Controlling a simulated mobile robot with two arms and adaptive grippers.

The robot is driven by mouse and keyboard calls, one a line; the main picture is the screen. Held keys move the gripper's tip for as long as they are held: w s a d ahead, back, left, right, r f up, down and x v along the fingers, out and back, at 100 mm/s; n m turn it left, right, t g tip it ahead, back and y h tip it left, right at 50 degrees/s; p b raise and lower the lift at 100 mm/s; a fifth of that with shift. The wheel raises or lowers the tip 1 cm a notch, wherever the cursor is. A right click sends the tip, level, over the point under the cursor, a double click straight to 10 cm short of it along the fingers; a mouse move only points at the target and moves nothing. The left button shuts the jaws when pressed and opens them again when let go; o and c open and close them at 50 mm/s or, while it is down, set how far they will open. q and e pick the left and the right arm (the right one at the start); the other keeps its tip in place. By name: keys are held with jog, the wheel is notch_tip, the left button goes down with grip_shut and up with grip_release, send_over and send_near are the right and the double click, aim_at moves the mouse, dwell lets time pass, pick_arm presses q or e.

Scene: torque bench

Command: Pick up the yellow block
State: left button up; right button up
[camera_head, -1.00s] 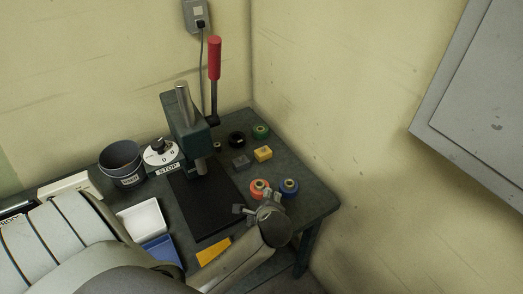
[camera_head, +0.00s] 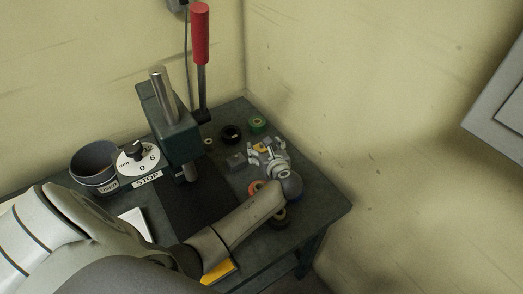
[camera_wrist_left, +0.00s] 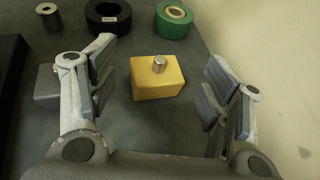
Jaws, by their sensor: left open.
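The yellow block (camera_wrist_left: 158,82) has a small metal knob on top and sits on the dark bench, between the spread fingers of my left gripper (camera_wrist_left: 163,95) in the left wrist view. The fingers are open and do not touch it. In the head view the left gripper (camera_head: 266,152) hangs over the block (camera_head: 261,147), which is mostly hidden behind the fingers. My right gripper is not in view.
A grey block (camera_head: 236,161) lies close to the left finger. A black ring (camera_head: 231,133) and a green roll (camera_head: 257,124) stand behind. An orange roll (camera_head: 257,188) is beside my arm. A press with a red handle (camera_head: 200,35) rises at left.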

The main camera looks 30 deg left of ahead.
aim_at(262, 146)
pick_arm(q)
jog(key=x, duration=0.4)
jog(key=shift+w+f, duration=0.1)
jog(key=shift+f, duration=0.4)
jog(key=shift+w+a+f, duration=0.15)
jog(key=shift+w+a, duration=0.05)
jog(key=shift+a, duration=0.05)
jog(key=c, duration=0.5)
jog(key=shift+s, duration=0.1)
jog(key=c, duration=0.7)
jog(key=shift+c, duration=1.1)
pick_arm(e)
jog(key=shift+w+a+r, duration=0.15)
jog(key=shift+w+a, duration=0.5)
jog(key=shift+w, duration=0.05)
pick_arm(q)
jog(key=shift+r, duration=0.3)
